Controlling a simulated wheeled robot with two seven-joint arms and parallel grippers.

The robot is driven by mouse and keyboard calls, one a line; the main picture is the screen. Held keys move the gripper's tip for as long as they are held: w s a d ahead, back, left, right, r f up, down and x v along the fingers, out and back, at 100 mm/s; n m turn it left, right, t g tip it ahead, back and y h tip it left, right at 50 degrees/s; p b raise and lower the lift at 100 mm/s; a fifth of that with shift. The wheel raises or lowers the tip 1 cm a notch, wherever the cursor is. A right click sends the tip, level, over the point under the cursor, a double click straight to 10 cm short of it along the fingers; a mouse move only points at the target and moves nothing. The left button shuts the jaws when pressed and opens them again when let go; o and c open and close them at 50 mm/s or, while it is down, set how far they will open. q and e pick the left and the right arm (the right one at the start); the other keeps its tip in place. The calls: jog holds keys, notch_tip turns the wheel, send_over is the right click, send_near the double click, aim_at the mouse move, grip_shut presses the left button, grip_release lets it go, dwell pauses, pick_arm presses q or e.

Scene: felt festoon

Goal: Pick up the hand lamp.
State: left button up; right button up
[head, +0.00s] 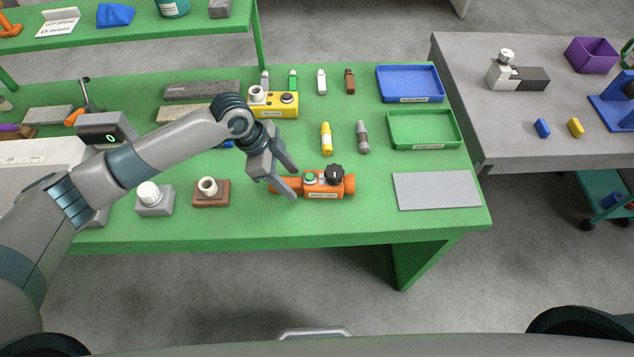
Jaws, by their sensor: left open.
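The orange hand lamp (326,185) lies on the green table (330,225) near its front edge. It has a green button, a black knob and a small label, with a wider end to the right. My left gripper (293,183) is open, with its fingers over the left end of the lamp and hiding part of it. I cannot tell whether they touch it. My right gripper is not in view.
A yellow box (275,108) stands behind the gripper. Yellow (326,139) and grey (363,137) markers lie behind the lamp. A grey plate (437,190) is to its right, a brown block (211,193) to its left. Blue (410,84) and green (424,130) trays are at back right.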

pick_arm(q)
jog(key=shift+c, duration=0.6)
grip_shut()
jog(key=shift+r, duration=0.2)
jog(key=shift+w+r+b, duration=0.1)
jog(key=shift+r+b, duration=0.15)
jog(key=shift+b, duration=0.05)
jog(key=r, duration=0.1)
jog(key=r+b, duration=0.1)
jog(key=r, duration=0.1)
jog(key=shift+d+r+b, duration=0.15)
jog(key=shift+d+b, duration=0.15)
jog(key=shift+b, duration=0.1)
jog(key=s+d+r+b, duration=0.3)
jog(key=s+d+r, duration=0.2)
jog(key=d, duration=0.5)
jog(key=shift+s+r, duration=0.15)
jog(key=shift+r, duration=0.8)
jog(key=shift+a+f, duration=0.1)
jog(key=w+a+f+b, duration=0.1)
jog(key=a+f, duration=0.2)
jog(key=w+a+f+b, duration=0.1)
jog(key=w+a+f, duration=0.1)
jog(key=a+f, duration=0.2)
jog(key=w+a+f+b, duration=0.1)
jog(key=w+a+f, duration=0.1)
jog(key=a+f, duration=0.1)
jog(key=shift+w+a+f, duration=0.1)
jog(key=shift+a+f, duration=0.1)
jog(key=shift+f, duration=0.2)
